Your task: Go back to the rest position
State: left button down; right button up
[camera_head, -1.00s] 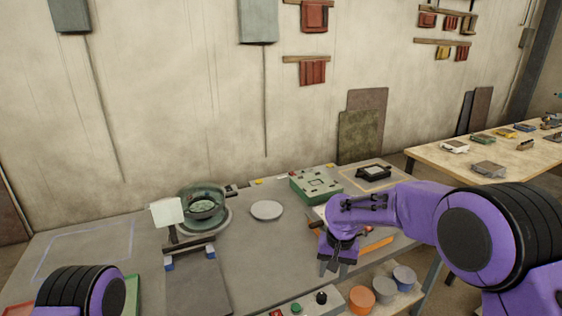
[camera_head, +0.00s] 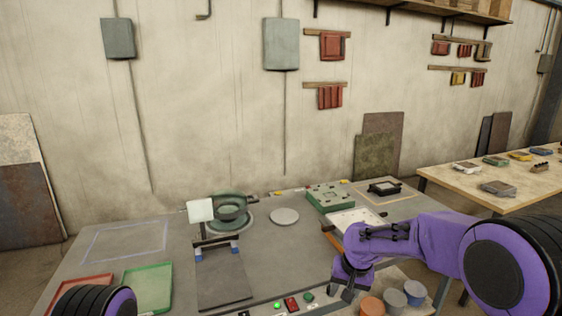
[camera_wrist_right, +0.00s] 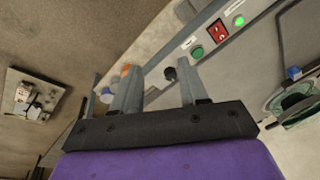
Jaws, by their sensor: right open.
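My right gripper (camera_head: 347,292) is low at the table's front edge, left of the round containers, with its fingers pointing down. In the right wrist view its two fingers (camera_wrist_right: 158,92) stand apart with nothing between them. My left arm shows only as a rounded part at the bottom left; its gripper is out of view. A dark green bowl-like vessel (camera_head: 232,213) sits on a round base at the back of the grey table (camera_head: 160,232). I cannot make out a separate ladle.
A white square panel (camera_head: 200,210) stands before the vessel. A pale disc (camera_head: 285,216), a green box (camera_head: 328,198) and a white-topped tray (camera_head: 352,220) lie to its right. A control strip with a lit green button (camera_head: 277,306) runs along the front. Red (camera_head: 80,292) and green (camera_head: 148,287) trays lie left.

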jog(key=s+d+f+m+t+h+b, duration=0.1)
jog(key=s+d+f+t, duration=0.25)
jog(key=f, duration=0.45)
jog(key=s+d+f+m+t+h+b, duration=0.1)
jog(key=s+d+f+m+t, duration=0.15)
jog(key=s+f, duration=0.45)
pick_arm(q)
jog(key=f+b, duration=0.1)
jog(key=f, duration=0.1)
jog(key=f+b, duration=0.1)
jog(key=f, duration=0.1)
jog(key=shift+w+f, duration=0.2)
jog(key=shift+f, duration=0.1)
pick_arm(e)
jog(key=s+d+f+g, duration=0.1)
jog(key=s+f, duration=0.3)
jog(key=s, duration=0.5)
jog(key=s+d+f+g+h, duration=0.1)
jog(key=s+d+f, duration=0.3)
jog(key=s, duration=0.6)
jog(key=s+d+f+g+h, duration=0.1)
jog(key=s+d+f+g, duration=0.2)
jog(key=s, duration=0.6)
notch_tip(320, 180, down, 2)
jog(key=shift+s, duration=0.25)
